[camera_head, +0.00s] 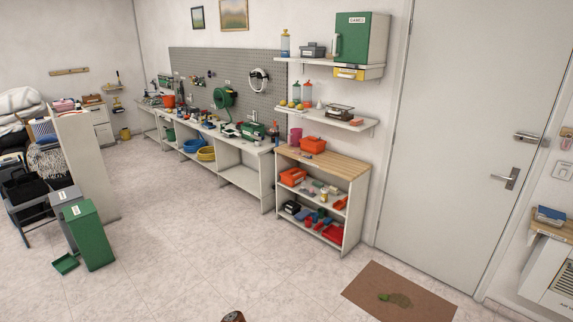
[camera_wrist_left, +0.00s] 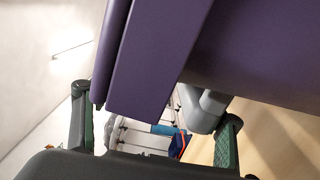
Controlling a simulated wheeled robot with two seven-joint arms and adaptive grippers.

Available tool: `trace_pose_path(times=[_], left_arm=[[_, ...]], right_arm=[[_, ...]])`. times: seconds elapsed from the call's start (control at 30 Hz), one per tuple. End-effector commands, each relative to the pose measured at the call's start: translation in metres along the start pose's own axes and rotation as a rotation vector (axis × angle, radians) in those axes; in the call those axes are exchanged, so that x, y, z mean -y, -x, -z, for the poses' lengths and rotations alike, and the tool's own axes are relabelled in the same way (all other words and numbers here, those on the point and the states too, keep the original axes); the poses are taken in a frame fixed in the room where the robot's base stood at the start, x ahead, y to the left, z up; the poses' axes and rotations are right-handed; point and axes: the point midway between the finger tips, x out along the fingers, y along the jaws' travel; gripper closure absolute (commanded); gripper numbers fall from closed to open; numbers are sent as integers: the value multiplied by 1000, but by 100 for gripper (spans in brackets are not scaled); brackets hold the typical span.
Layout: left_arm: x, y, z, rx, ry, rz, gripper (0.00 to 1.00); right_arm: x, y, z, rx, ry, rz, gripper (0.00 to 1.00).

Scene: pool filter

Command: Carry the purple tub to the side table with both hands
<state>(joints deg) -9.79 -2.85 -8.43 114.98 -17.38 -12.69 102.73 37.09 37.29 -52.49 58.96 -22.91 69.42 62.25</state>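The purple tub (camera_wrist_left: 150,60) fills the upper part of the left wrist view, close to the camera. Its panel reaches down between the two fingers of my left gripper (camera_wrist_left: 156,130). The fingers stand wide apart, with green pads and gaps between pads and panel. A grey rounded part (camera_wrist_left: 203,108) sits beside the panel; I cannot tell what it belongs to. The tub and both grippers are outside the head view. A wood-topped shelf unit (camera_head: 345,164) stands beside the door; I cannot tell whether it is the side table. My right gripper is not seen.
A long workbench (camera_head: 232,141) runs along the back wall. Green (camera_head: 92,235) and grey bins stand on the left. A brown doormat (camera_head: 375,297) lies before the door (camera_head: 450,130). A wood-topped surface (camera_head: 550,231) is at the right edge. The tiled floor (camera_head: 190,260) in the middle is clear.

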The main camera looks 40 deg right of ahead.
Motion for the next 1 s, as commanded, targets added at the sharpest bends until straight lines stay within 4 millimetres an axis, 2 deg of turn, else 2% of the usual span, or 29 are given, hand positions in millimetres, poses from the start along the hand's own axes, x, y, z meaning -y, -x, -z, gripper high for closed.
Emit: trace_pose_path(times=[1.0], left_arm=[[6, 0, -1, 1, 2, -3, 36]], right_arm=[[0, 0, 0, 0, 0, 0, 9]])
